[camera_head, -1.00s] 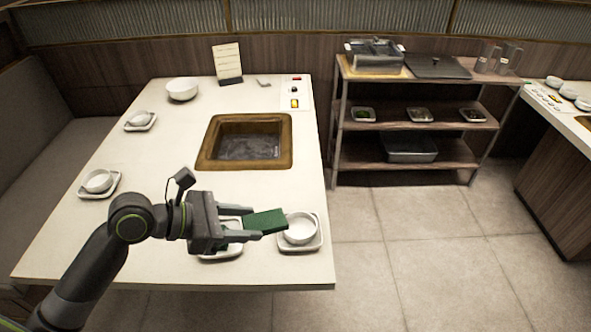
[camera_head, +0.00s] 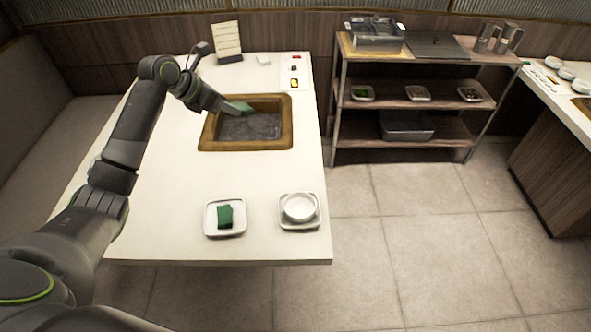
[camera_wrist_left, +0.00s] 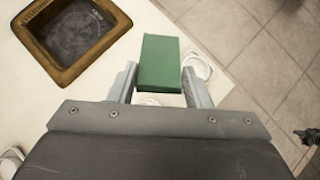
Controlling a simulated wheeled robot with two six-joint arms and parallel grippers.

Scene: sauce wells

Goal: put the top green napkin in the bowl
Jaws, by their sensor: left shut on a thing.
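My left gripper (camera_head: 224,105) is shut on a green napkin (camera_head: 241,107) and holds it in the air by the far left part of the sunken well in the head view. In the left wrist view the napkin (camera_wrist_left: 160,62) sits between the two fingers. Another green napkin (camera_head: 225,217) lies on a small white square dish at the near side of the table. A white bowl (camera_head: 299,207) stands on a square saucer to its right. Other bowls on the table's left are hidden by my arm in the head view. My right gripper may be the small dark shape (camera_wrist_left: 308,136) at the wrist view's right edge.
The wood-framed well (camera_head: 250,142) is set into the white table (camera_head: 160,200). A menu stand (camera_head: 228,42) stands at the back. A shelf (camera_head: 405,95) with pans and small dishes is at the right. The table's middle front is clear.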

